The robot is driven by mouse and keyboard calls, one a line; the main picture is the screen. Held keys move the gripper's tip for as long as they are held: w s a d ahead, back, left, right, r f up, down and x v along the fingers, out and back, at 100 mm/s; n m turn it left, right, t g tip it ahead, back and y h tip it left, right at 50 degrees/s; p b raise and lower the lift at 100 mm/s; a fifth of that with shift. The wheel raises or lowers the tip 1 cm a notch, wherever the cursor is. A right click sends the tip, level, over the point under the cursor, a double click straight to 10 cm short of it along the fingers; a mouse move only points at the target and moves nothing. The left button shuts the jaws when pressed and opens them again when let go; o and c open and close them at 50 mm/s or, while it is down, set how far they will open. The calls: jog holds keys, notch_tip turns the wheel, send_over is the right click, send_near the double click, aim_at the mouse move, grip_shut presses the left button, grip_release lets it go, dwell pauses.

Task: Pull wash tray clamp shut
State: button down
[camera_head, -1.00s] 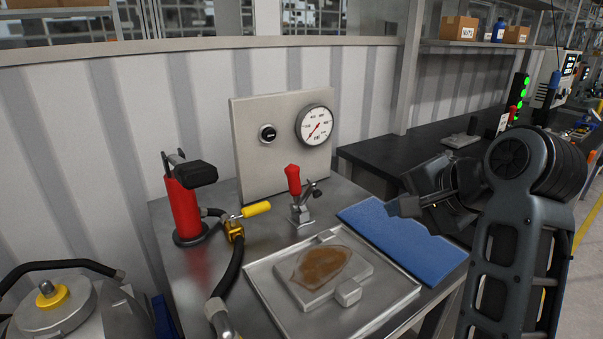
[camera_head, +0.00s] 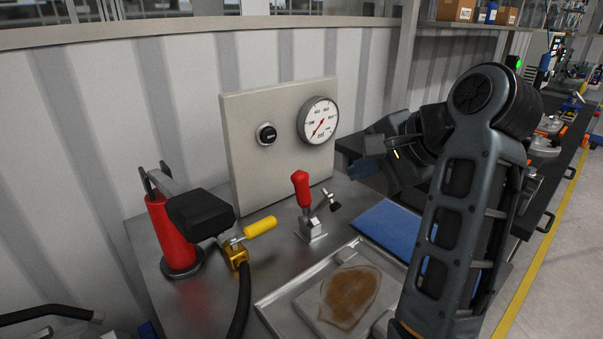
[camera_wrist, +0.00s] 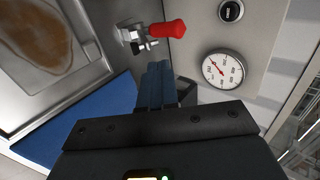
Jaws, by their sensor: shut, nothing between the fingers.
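The clamp (camera_head: 311,230) has a red handle (camera_head: 301,188) and a metal base, and stands at the back edge of the wash tray (camera_head: 295,282). Its handle stands nearly upright in the head view. In the wrist view the red handle (camera_wrist: 168,29) shows at top centre, just beyond the fingertips. My gripper (camera_head: 360,160) is shut and empty, to the right of the clamp and apart from it. Its fingers (camera_wrist: 156,72) point towards the clamp in the wrist view. A brown stained patch (camera_head: 350,295) lies in the tray.
A panel with a gauge (camera_head: 318,121) and a black knob (camera_head: 266,134) stands behind the clamp. A red pump (camera_head: 173,236) and a yellow-handled valve (camera_head: 259,227) with a hose stand to the left. A blue mat (camera_head: 388,226) lies right of the tray.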

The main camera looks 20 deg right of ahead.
send_near(305, 185)
jog(key=x, duration=0.5)
jog(key=shift+f, duration=0.3)
jog(key=shift+w+a+f+p, duration=0.15)
jog(key=shift+w+f+p, duration=0.15)
jog(key=shift+w, duration=0.15)
jog(key=shift+w+r, duration=0.1)
